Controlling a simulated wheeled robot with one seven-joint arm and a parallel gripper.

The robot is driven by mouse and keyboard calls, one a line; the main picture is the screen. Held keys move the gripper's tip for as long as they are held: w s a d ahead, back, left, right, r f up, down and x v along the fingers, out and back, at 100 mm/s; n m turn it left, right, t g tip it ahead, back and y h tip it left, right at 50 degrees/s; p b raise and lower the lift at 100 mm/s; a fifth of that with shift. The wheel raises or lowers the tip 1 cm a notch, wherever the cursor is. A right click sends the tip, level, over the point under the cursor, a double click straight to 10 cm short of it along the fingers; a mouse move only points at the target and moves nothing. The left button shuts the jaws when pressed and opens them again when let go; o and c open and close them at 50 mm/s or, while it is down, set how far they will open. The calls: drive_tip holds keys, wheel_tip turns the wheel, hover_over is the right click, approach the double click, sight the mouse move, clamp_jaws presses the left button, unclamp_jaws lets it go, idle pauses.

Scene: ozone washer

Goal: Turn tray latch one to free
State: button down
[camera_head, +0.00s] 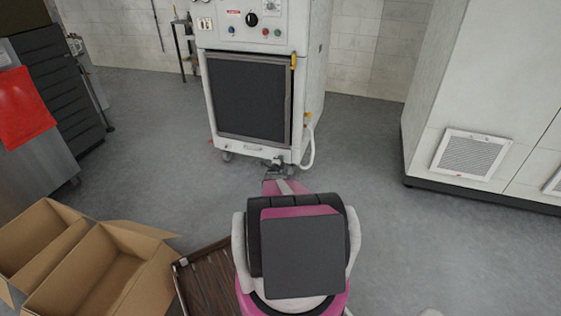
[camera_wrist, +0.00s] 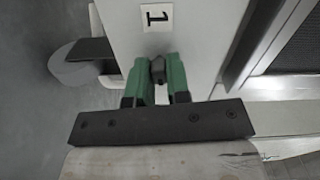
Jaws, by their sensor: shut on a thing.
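The white ozone washer (camera_head: 258,25) stands ahead with a dark door window (camera_head: 248,98). My arm reaches to the lower right of its front. In the wrist view, my gripper (camera_wrist: 158,75) has two green fingers shut on a small dark knob, tray latch one (camera_wrist: 158,66). A white label with a sideways "1" (camera_wrist: 156,17) is on the pale panel just beyond it. The fingers hide most of the latch, so its turn angle cannot be told. In the head view my gripper (camera_head: 275,163) is small, and the latch is not clear there.
Open cardboard boxes (camera_head: 95,265) and a brown slatted tray (camera_head: 205,278) lie at lower left. A pale cabinet (camera_head: 470,90) stands at right. A yellow handle (camera_head: 294,62) and a white hose (camera_head: 308,145) are on the washer's right side. Grey floor (camera_head: 370,150) is clear between.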

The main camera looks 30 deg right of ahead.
drive_tip(key=shift+m, duration=1)
drive_tip(key=c, duration=1.1)
unclamp_jaws()
drive_tip(key=shift+s+a, duration=0.1)
drive_tip(key=v, duration=1)
drive_tip(key=shift+s+a, duration=0.15)
drive_tip(key=shift+a, duration=0.05)
